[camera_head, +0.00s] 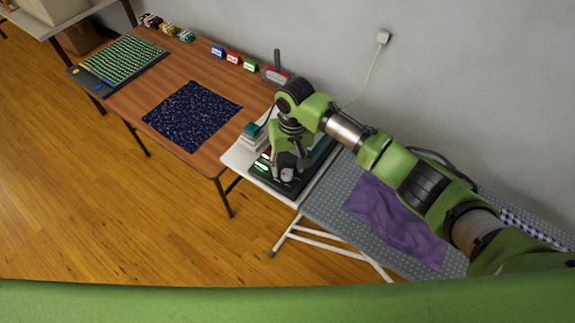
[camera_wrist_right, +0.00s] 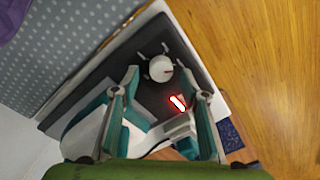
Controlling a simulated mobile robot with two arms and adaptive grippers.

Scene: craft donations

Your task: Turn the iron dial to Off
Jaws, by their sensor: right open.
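A white round dial (camera_wrist_right: 161,69) with a small red mark and several pale ticks around it sits on a dark base plate (camera_wrist_right: 105,68) in the right wrist view. The red mark points right in that view. Beside the dial a lamp (camera_wrist_right: 178,103) glows red and white. The teal-and-white iron (camera_wrist_right: 118,128) lies partly behind my fingers. My right gripper (camera_wrist_right: 166,84) is open and empty, with its fingers on either side of the dial in the picture; contact cannot be told. In the head view my right gripper (camera_head: 288,172) hangs over the plate. My left gripper is not in view.
The ironing board (camera_head: 335,205) holds a crumpled purple cloth (camera_head: 395,222). The wooden table (camera_head: 205,80) to the left carries a dark blue patterned cloth (camera_head: 192,115), a green gridded board (camera_head: 125,60) and several small coloured boxes. A wall socket (camera_head: 382,37) has a cord plugged in.

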